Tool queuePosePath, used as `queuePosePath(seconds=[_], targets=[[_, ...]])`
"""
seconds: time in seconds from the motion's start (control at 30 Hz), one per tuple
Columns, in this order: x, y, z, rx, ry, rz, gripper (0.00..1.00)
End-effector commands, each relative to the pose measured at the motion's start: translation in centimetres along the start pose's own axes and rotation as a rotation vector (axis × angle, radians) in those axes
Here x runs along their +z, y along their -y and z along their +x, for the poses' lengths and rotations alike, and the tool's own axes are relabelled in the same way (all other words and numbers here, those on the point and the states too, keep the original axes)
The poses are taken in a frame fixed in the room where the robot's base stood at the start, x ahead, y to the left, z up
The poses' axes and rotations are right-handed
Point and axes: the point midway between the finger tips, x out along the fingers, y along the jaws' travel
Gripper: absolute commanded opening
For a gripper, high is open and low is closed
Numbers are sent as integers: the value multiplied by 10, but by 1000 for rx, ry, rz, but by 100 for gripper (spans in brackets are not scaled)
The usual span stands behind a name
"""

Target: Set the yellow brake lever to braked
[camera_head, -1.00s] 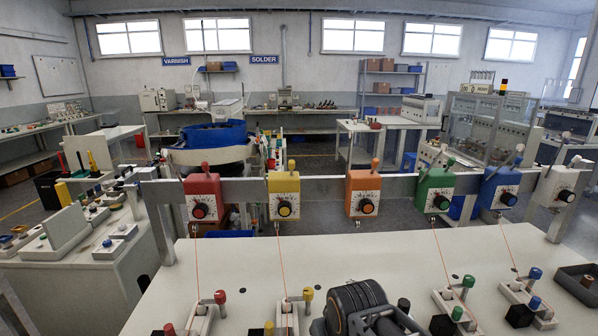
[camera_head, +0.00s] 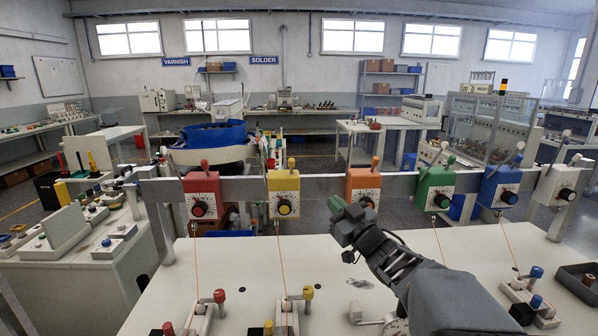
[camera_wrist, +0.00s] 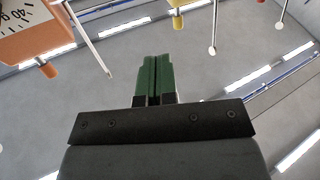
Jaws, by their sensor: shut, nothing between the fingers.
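The yellow tension box (camera_head: 284,192) hangs on the grey rail, with a black dial on its face. A short yellow-tipped lever (camera_head: 291,164) stands up from its top. On the table below, a white station carries another yellow-knobbed lever (camera_head: 307,293). I cannot tell which of the two is the brake lever. My gripper (camera_head: 338,206) is in the air over the table, right of the yellow box and at the lower left of the orange box. Its green fingers also show in the wrist view (camera_wrist: 153,80), shut and empty, touching nothing visible.
The orange box (camera_head: 363,192) is close to my gripper and shows in the wrist view (camera_wrist: 28,30). The red box (camera_head: 203,194) is left of the yellow one; green (camera_head: 435,188) and blue (camera_head: 499,186) boxes are to the right. A thin thread (camera_head: 279,250) runs below the yellow box.

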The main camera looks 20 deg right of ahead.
Motion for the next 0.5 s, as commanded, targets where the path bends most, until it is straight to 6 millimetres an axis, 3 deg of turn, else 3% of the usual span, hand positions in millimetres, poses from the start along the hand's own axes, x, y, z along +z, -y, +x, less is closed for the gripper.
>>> queuePosePath(seconds=[0.2, 0.5], targets=[[-8, 4, -3, -104, -106, 12, 0], [-11, 5, -4, -130, -131, 15, 0]])
